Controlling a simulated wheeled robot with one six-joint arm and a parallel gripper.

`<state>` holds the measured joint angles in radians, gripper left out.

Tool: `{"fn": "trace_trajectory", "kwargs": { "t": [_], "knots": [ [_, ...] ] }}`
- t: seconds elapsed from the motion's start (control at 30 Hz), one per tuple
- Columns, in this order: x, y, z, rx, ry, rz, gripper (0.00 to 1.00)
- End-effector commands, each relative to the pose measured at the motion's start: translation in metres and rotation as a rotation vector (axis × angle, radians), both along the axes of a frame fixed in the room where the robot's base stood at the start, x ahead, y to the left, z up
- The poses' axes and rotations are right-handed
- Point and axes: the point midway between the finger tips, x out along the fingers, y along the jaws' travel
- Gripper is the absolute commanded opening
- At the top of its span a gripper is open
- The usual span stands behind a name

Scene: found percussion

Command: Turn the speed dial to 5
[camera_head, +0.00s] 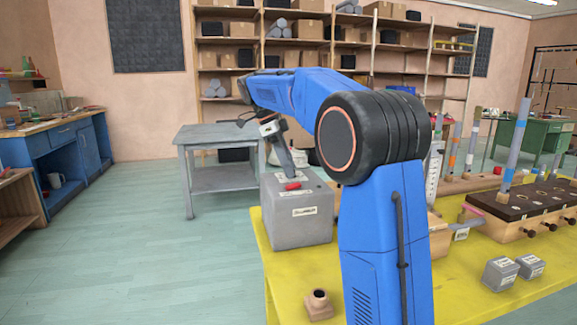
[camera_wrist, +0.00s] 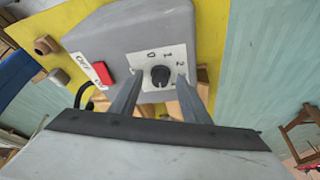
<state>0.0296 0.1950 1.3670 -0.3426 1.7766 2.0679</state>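A grey box (camera_head: 298,228) stands on the yellow table; it also shows in the wrist view (camera_wrist: 150,35). On its face in the wrist view is a white plate with a round black speed dial (camera_wrist: 160,76). The numbers 0, 1 and 2 are readable; the lower part of the scale is hidden and the pointer is too small to read. A red switch (camera_wrist: 104,73) with an OFF label sits left of the plate. My gripper (camera_wrist: 158,80) is open, one finger on each side of the dial, with visible gaps. In the head view the dial cannot be made out.
The yellow table (camera_head: 445,290) also holds a small wooden piece (camera_head: 318,305), two small grey blocks (camera_head: 500,273) and a wooden box with a dark top (camera_head: 525,203) at right. A grey side table (camera_head: 215,135) stands behind. Open floor (camera_head: 150,240) lies at left.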

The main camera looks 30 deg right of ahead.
Motion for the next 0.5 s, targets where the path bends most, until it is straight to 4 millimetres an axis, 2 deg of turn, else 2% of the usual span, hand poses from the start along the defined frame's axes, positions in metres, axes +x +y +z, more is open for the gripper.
{"fn": "trace_trajectory", "kwargs": {
  "t": [0.17, 0.5],
  "knots": [
    [0.002, 0.002, 0.007, -0.001, -0.003, 0.001, 0.43],
    [0.012, 0.018, 0.051, 0.000, -0.001, 0.000, 0.43]
  ]
}}
